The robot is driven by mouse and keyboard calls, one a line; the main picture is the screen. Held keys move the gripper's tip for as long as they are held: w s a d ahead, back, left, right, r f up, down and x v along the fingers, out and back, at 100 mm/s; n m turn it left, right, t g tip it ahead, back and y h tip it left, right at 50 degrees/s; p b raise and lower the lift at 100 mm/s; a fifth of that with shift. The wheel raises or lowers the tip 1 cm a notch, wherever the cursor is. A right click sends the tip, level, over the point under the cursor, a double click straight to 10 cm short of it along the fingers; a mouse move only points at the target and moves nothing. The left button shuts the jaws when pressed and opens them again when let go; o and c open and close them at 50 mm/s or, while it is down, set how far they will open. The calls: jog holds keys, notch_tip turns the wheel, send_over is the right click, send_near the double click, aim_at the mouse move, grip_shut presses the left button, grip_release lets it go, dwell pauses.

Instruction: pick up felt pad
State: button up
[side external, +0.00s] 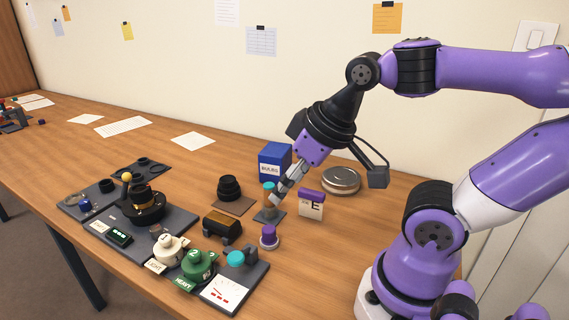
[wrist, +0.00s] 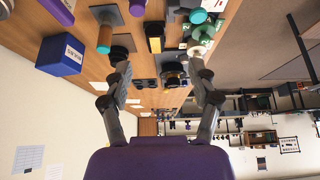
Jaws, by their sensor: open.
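No object is clearly recognisable as the felt pad. A thin dark grey square (side external: 264,217) lies on the table under a teal-topped stand, and a brown square (side external: 246,208) lies under a black lens part (side external: 229,186); I cannot tell whether either is felt. The stand also shows in the wrist view (wrist: 105,34), up and left of the fingers. There my gripper (wrist: 160,80) is open, with nothing between its fingertips.
A blue box (side external: 273,163) stands behind the gripper. A round metal tin (side external: 341,180) and an "E" block (side external: 311,206) are to the right. Dark trays with parts fill the left.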

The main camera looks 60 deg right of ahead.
jog(key=g, duration=0.5)
send_near(269, 229)
jog(key=shift+g, duration=0.3)
jog(key=f, duration=0.4)
jog(key=shift+w+d, duration=0.15)
jog(key=shift+d, duration=0.25)
jog(key=shift+w+a+f, duration=0.1)
jog(key=shift+a+f, duration=0.1)
jog(key=shift+f, duration=1.35)
jog(key=shift+w+a+f, duration=0.1)
jog(key=shift+a+f, duration=0.05)
jog(key=shift+f, duration=1.45)
grip_shut()
